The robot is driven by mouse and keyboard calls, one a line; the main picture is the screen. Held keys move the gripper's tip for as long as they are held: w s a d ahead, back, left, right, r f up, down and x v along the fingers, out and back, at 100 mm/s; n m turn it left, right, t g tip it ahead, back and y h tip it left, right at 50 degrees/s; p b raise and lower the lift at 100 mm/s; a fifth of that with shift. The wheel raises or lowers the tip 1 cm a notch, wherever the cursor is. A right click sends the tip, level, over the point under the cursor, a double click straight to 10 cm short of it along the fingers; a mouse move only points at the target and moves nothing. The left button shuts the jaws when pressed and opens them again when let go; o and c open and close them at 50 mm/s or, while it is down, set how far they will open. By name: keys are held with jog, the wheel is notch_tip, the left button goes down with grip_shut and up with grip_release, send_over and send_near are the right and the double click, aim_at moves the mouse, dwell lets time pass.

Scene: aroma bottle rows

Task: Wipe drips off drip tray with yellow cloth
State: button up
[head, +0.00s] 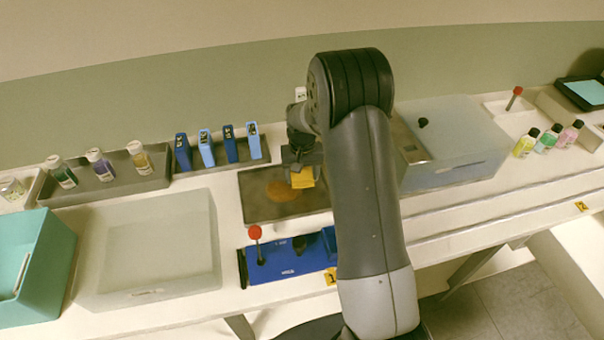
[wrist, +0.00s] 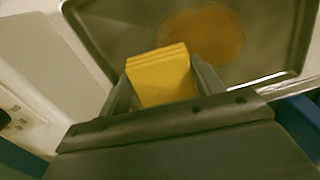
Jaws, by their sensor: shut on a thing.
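The yellow cloth (head: 303,178) is a folded block held between my gripper's fingers; it also shows large in the wrist view (wrist: 162,80). My gripper (head: 302,168) is shut on the cloth, over the drip tray. The drip tray (head: 256,211) is a shallow dark grey metal tray on the counter, and its raised rim shows in the wrist view (wrist: 88,28). An orange-brown drip patch (head: 283,191) lies on the tray floor, and it shows beyond the cloth in the wrist view (wrist: 215,32). I cannot tell whether the cloth touches the tray. My arm hides the tray's right end.
Blue upright holders (head: 229,144) stand behind. Bottles in a grey tray (head: 106,184), a frosted bin (head: 150,245) and a teal bin (head: 30,260) are left; a translucent box (head: 450,140) is right.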

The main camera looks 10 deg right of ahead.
jog(key=shift+f+b, duration=0.7)
jog(key=shift+f, duration=0.25)
